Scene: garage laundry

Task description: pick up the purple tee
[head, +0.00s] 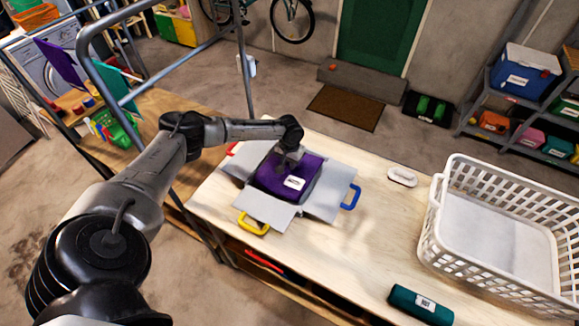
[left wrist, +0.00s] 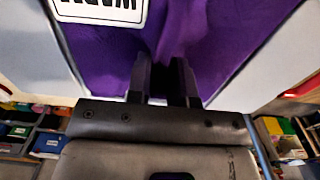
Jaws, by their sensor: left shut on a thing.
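The purple tee (head: 283,179) lies as a folded square with a white label on the grey folding board (head: 267,208) on the wooden table. My left gripper (head: 290,153) comes down on the tee's far side. In the left wrist view, the left gripper (left wrist: 163,80) is shut on the purple tee (left wrist: 205,45), and the cloth creases between its fingers. The label (left wrist: 98,10) shows at the top of that view. My right gripper is not in view.
The table (head: 350,235) also carries a white laundry basket (head: 436,230) at the right, a dark green rolled item (head: 420,305) at the front and a small white object (head: 402,176). A grey metal rail frame (head: 243,60) stands at the left. Bare tabletop lies between board and basket.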

